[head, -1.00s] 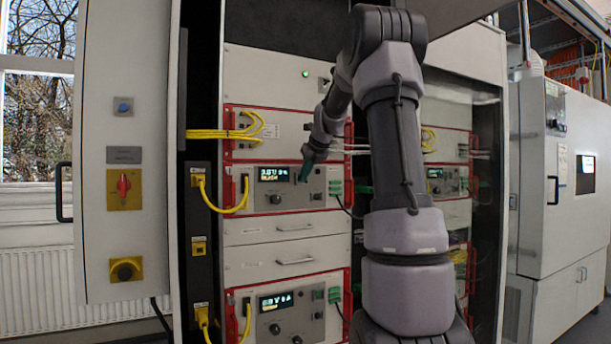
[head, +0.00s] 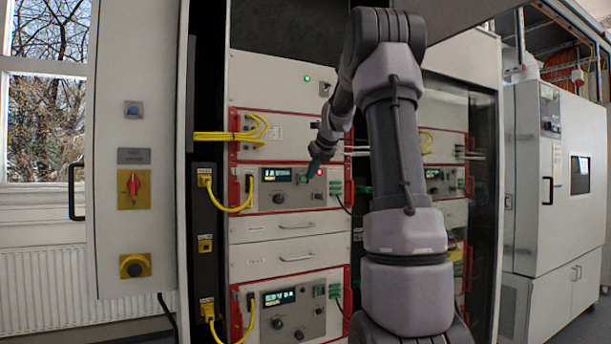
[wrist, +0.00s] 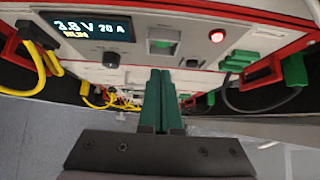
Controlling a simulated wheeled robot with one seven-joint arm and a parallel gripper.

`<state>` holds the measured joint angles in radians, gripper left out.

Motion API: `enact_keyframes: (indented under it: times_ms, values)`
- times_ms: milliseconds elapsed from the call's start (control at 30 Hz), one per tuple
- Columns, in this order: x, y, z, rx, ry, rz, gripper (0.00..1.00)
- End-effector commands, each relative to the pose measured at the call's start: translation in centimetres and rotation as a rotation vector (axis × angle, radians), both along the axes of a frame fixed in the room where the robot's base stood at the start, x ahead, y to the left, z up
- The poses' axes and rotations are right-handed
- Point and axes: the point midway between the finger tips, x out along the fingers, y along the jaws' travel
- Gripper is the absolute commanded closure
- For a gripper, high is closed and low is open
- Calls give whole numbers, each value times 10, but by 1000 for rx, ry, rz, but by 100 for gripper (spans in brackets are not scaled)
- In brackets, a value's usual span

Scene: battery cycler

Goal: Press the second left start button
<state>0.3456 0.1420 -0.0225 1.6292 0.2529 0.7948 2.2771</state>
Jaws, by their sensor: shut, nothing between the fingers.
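My gripper (head: 314,168) is shut and empty in front of the upper display unit (head: 256,201) in the left rack. In the wrist view its green fingers (wrist: 160,76) lie together, with the tips just below the square green start button (wrist: 163,43). A gap shows between tips and button in that picture; contact with the panel cannot be told. A red lamp (wrist: 217,36) glows right of the button. The unit's display (wrist: 86,27) is lit and reads volts, 20 A and a yellow line like RUN.
A similar unit with a lit display (head: 279,298) and a green button (head: 319,291) sits lower in the left rack. Yellow cables (head: 236,207) and green connectors (wrist: 239,60) flank the controls. Another unit (head: 438,181) stands right, partly behind my arm.

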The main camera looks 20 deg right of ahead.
Motion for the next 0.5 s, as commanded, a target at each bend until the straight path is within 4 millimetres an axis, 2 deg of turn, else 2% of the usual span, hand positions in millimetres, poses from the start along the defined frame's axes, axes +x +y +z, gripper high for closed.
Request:
enact_keyframes:
  times_ms: [33, 300, 500]
  values:
    - [-7, 0, 9, -1, -4, 0, 100]
    - [-42, -1, 43, -1, -3, 0, 100]
    - [-59, -2, 59, 0, 0, 0, 100]
